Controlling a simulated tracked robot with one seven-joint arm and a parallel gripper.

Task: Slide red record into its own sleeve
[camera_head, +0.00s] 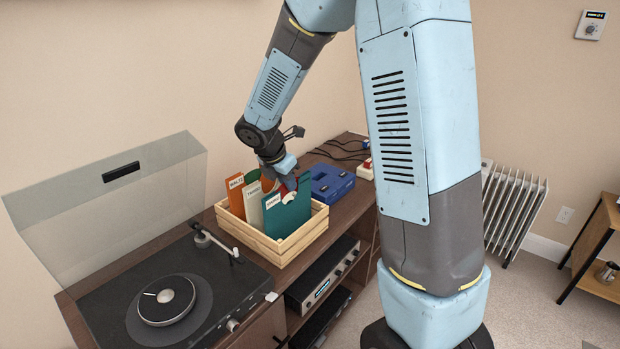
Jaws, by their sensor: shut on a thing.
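A light wooden crate (262,243) on the cabinet holds several upright record sleeves. An orange sleeve (236,197) stands at its left, a cream sleeve (253,204) in the middle and a green sleeve (287,217) at the front right, each with a white label strip at the top. My gripper (287,186) is low over the crate's right part, just behind the top of the green sleeve. It is shut on a small red piece (291,183), which looks like the edge of the red record. Most of that record and the fingertips are hidden, so I cannot tell how far it sits in a sleeve.
A turntable (205,299) with a raised clear lid (115,205) stands left of the crate, a small black disc (166,300) on its platter. A blue case (331,183) and black cables lie behind right. Stereo units (322,283) fill the shelf below. A radiator stands right.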

